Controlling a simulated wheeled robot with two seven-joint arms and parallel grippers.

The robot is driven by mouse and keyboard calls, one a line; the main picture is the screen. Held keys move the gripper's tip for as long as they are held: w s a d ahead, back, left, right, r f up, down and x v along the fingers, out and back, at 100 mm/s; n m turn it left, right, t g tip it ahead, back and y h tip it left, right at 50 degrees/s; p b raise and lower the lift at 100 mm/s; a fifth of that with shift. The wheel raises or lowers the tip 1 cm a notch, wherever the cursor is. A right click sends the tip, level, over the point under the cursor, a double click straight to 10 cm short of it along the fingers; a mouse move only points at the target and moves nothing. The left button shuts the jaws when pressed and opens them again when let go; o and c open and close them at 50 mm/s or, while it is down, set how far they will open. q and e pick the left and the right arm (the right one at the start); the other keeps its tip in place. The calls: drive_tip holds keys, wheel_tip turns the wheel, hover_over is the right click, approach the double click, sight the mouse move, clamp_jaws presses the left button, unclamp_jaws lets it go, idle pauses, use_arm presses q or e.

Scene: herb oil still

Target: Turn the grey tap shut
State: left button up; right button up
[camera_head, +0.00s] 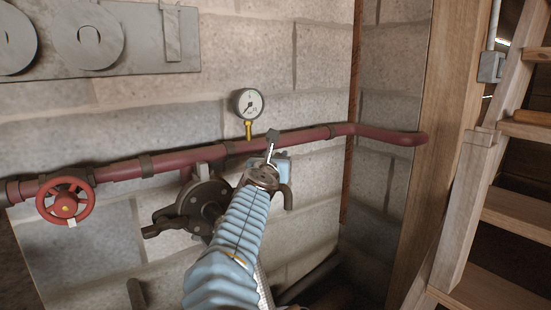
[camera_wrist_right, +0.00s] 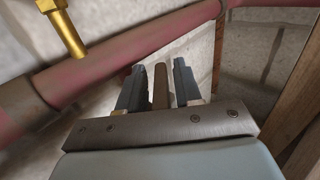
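The grey tap is mostly hidden behind my right gripper in the head view. A dull grey-brown curved spout (camera_head: 288,198), which looks like part of it, shows below the pipe. My right gripper (camera_head: 272,137) is up against the red pipe in the head view. In the right wrist view its two dark fingers (camera_wrist_right: 160,88) stand apart on either side of a grey-brown bar (camera_wrist_right: 160,85), which looks like the tap's handle. Narrow gaps seem to show on both sides of the bar. My left gripper is not in view.
The red pipe (camera_head: 115,170) runs along the block wall. It carries a red handwheel (camera_head: 65,204) and, above it, a pressure gauge (camera_head: 248,104) on a brass stem. A dark round fitting (camera_head: 203,207) sits left of my right arm. Wooden steps (camera_head: 515,215) stand at right.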

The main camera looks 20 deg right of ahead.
drive_tip(key=shift+o, duration=0.2)
drive_tip(key=shift+r, duration=0.15)
drive_tip(key=shift+r, duration=0.4)
drive_tip(key=r, duration=0.1)
drive_tip(key=r+p, duration=0.1)
drive_tip(key=r, duration=0.1)
drive_tip(key=shift+s+a, duration=0.15)
drive_tip(key=shift+s, duration=0.15)
drive_tip(key=s+a+r+p, duration=0.1)
drive_tip(key=s+a+r, duration=0.2)
drive_tip(key=s+r, duration=0.6)
drive_tip(key=s, duration=0.4)
drive_tip(key=shift+a, duration=0.3)
